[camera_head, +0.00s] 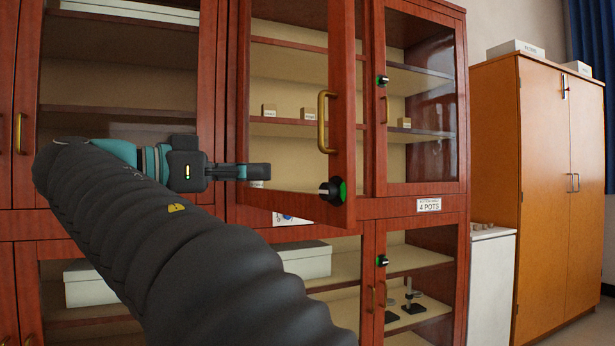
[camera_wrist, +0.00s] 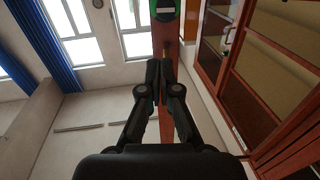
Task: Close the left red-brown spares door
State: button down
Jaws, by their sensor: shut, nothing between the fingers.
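The red-brown glazed door (camera_head: 342,90) in the upper cabinet stands open, swung out toward me, with its free edge on the right. It has a brass handle (camera_head: 322,122) and a black knob with a green mark (camera_head: 333,191) near its lower corner. My gripper (camera_head: 268,172) is shut and empty, reaching in from the left across the lower part of the door's glass area. In the wrist view the closed fingertips (camera_wrist: 165,65) lie over the red-brown door stile (camera_wrist: 167,48), below the green-marked knob (camera_wrist: 166,8). I cannot tell whether they touch it.
The neighbouring right glazed door (camera_head: 425,150) is shut. Small boxes (camera_head: 269,110) stand on the shelf behind the open door. Lower cabinet doors (camera_head: 367,285) sit below. A wooden cupboard (camera_head: 540,200) stands to the right.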

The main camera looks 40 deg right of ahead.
aim_at(341, 172)
jog(key=d, duration=0.9)
jog(key=s+d, duration=0.1)
jog(key=d, duration=0.3)
jog(key=shift+s+d+p, duration=0.1)
jog(key=shift+d+p, duration=0.05)
jog(key=shift+p, duration=0.15)
